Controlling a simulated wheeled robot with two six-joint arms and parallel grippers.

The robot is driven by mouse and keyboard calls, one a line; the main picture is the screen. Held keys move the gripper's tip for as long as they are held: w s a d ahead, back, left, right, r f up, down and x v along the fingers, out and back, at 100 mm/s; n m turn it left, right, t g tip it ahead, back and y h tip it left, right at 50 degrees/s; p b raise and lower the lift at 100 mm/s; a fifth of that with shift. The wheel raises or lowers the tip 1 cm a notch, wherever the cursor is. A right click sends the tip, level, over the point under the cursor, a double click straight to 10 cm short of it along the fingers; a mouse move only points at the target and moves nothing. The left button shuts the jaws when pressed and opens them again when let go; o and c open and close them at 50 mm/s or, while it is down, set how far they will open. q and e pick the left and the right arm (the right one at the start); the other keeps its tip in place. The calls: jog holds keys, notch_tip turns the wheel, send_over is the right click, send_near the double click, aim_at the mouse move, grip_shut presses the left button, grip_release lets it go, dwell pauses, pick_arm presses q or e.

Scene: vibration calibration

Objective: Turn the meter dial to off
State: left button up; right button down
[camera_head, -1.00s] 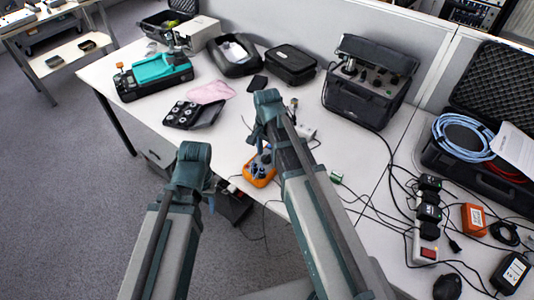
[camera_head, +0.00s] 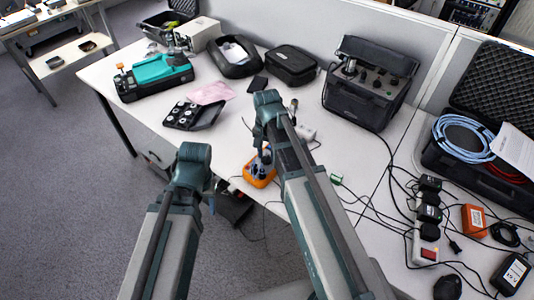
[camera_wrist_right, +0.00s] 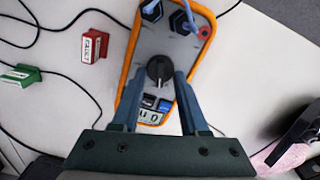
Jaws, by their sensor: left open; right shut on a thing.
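The orange-edged meter (camera_head: 250,176) lies on the white table near its front edge, partly behind my right arm. In the right wrist view the grey meter face (camera_wrist_right: 180,48) shows a round black dial (camera_wrist_right: 159,71) at its middle. My right gripper (camera_wrist_right: 162,77) has its fingers on both sides of the dial and is shut on it. My left gripper (camera_head: 211,198) is open and empty beyond the table's front edge, left of the meter.
A black tray (camera_head: 194,115) and a pink cloth (camera_head: 213,92) lie to the left. Cables and power adapters (camera_head: 428,205) crowd the right.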

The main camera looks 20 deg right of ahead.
aim_at(266, 156)
jog(key=shift+a+n, duration=0.1)
jog(key=shift+n, duration=2.2)
jog(key=shift+c, duration=2.1)
grip_release()
jog(key=shift+r, duration=0.15)
notch_tip(266, 156, up, 14)
jog(key=p, duration=1.3)
jog(key=shift+f+p, duration=0.25)
jog(key=shift+p, duration=0.15)
